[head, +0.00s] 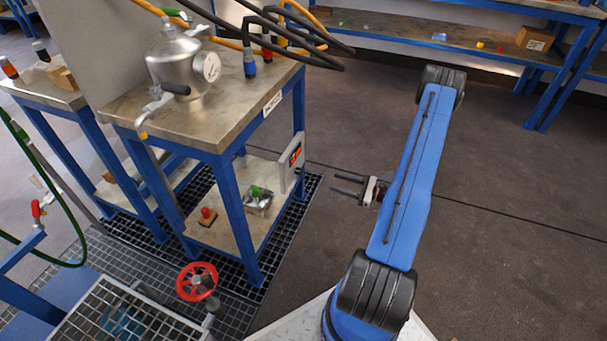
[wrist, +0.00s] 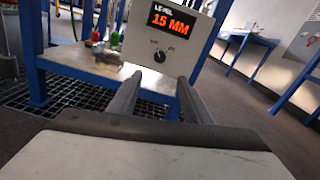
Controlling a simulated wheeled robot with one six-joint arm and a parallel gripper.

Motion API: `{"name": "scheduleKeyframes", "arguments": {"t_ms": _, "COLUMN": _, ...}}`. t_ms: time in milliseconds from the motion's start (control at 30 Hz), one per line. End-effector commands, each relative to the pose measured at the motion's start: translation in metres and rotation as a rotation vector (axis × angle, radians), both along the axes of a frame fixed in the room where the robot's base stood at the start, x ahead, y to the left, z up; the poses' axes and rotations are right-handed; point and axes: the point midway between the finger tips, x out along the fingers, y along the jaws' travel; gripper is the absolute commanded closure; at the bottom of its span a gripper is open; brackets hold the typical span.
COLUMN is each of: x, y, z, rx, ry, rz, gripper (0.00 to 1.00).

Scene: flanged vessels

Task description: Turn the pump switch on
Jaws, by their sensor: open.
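A grey panel box (head: 291,166) hangs on the right side of the blue-legged table. In the wrist view the panel (wrist: 202,54) faces me, with a lit display (wrist: 168,24) reading "LEVEL 15 MM". Below the display is a small dark knob switch (wrist: 160,56) with tiny labels beside it; the right one looks like "ON". I cannot tell which way the knob points. My gripper (head: 334,184) is open and empty, to the right of the panel and apart from it. In the wrist view the knob appears just above and between my fingertips (wrist: 160,78).
A metal vessel with a gauge (head: 180,69) stands on the tabletop. A red button block (head: 207,216) and a green-topped metal part (head: 257,200) sit on the lower shelf. A red handwheel (head: 197,281) stands in front. The floor right of the table is clear.

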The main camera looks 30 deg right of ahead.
Motion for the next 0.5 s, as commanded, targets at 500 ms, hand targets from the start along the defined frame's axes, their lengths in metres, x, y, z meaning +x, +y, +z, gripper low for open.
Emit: {"name": "scheduleKeyframes", "arguments": {"t_ms": 500, "x": 0.065, "y": 0.052, "z": 0.001, "rx": 0.000, "ry": 0.000, "rz": 0.005, "gripper": 0.55}}
